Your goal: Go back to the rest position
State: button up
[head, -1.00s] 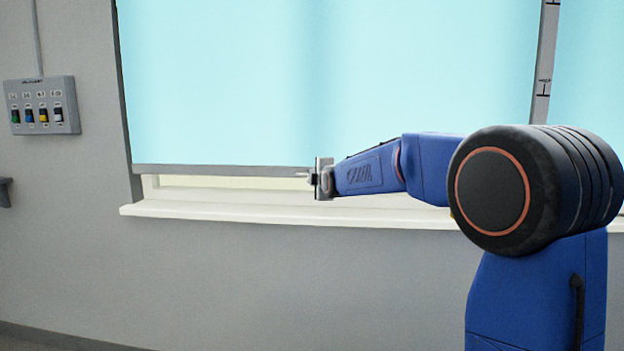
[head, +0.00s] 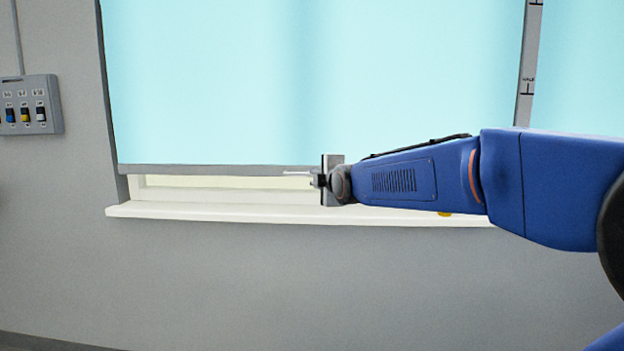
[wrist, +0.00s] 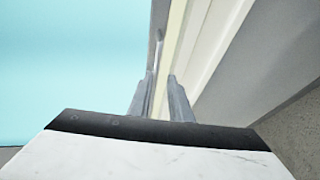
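My gripper (head: 300,175) is at the end of my blue arm in the head view, pointing left in front of the window's lower edge. In the wrist view my gripper (wrist: 161,78) shows two grey fingers standing apart, with the pale window frame visible between them. It is open, and I see nothing held. A grey switch panel (head: 52,107) with blue, yellow and white knobs is on the wall at the far left of the head view, well away from my gripper. Its left edge is cut off.
A light blue window blind (head: 310,80) fills the upper middle, with a grey bottom bar. A white sill (head: 200,211) runs below it, behind my arm. A grey pipe (head: 18,40) rises from the panel. The grey wall (head: 300,285) below the sill is bare.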

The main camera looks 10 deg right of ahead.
jog(key=shift+s+r, duration=0.1)
jog(key=shift+s, duration=0.5)
jog(key=s+d+f+m+g, duration=0.2)
jog(key=s+f+m, duration=0.4)
jog(key=s, duration=0.9)
jog(key=s+d+f+m+g+h, duration=0.1)
jog(key=s+f+m+g, duration=0.4)
jog(key=s+f, duration=0.7)
jog(key=s+d+f+m+g, duration=0.2)
jog(key=s+f+m+g, duration=0.2)
jog(key=s, duration=1.3)
notch_tip(320, 180, down, 6)
jog(key=m, duration=0.3)
jog(key=shift+s+d+r, duration=0.15)
jog(key=shift+s+d, duration=0.15)
jog(key=shift+d, duration=0.1)
